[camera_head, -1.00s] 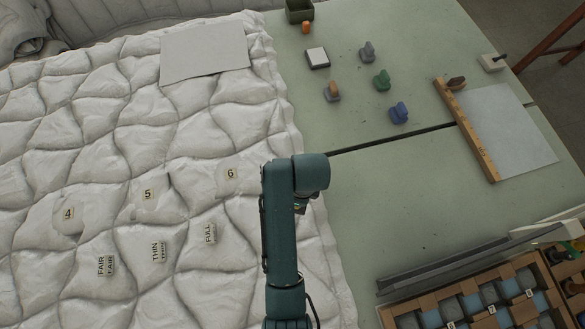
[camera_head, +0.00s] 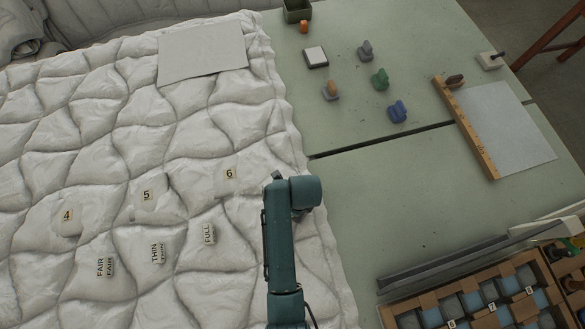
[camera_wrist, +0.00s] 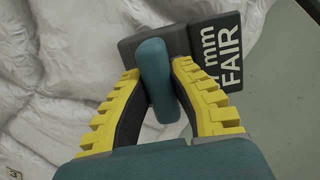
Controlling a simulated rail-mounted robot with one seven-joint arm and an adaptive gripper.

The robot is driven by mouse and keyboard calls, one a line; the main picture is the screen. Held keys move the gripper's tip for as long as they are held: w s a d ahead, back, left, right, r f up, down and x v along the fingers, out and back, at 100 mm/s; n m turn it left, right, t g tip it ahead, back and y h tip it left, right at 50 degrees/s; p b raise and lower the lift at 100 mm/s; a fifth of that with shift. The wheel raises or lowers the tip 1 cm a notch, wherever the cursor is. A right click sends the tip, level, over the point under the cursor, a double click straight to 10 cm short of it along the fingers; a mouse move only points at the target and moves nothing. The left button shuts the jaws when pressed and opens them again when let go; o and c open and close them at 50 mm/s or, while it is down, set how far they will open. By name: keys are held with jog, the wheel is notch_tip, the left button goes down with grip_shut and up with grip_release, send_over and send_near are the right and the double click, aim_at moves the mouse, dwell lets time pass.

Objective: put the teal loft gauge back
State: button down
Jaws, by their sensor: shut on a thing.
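The teal loft gauge (camera_wrist: 158,95) has a rounded teal handle on a dark flat block with white lettering reading "mm FAIR". In the wrist view my gripper (camera_wrist: 158,72) is shut on the handle, a yellow-edged finger on each side. The block appears beyond the fingertips; I cannot tell whether it touches anything beneath. In the head view my arm hides most of the gripper and gauge.
Green (camera_head: 380,79), blue (camera_head: 397,111), grey (camera_head: 365,51) and orange-topped (camera_head: 331,90) pieces stand on the green table (camera_head: 385,190). A wooden strip (camera_head: 466,130) edges a pale sheet. A partitioned crate (camera_head: 395,308) is at lower right. The table's middle is clear.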

jog(key=shift+w+r, duration=0.1)
jog(key=c, duration=1.1)
grip_release()
jog(key=shift+f, duration=0.2)
jog(key=shift+r, duration=0.1)
notch_tip(320, 180, up, 12)
jog(key=s+d+p, duration=0.1)
jog(key=shift+d+p, duration=0.25)
jog(key=shift+p, duration=0.15)
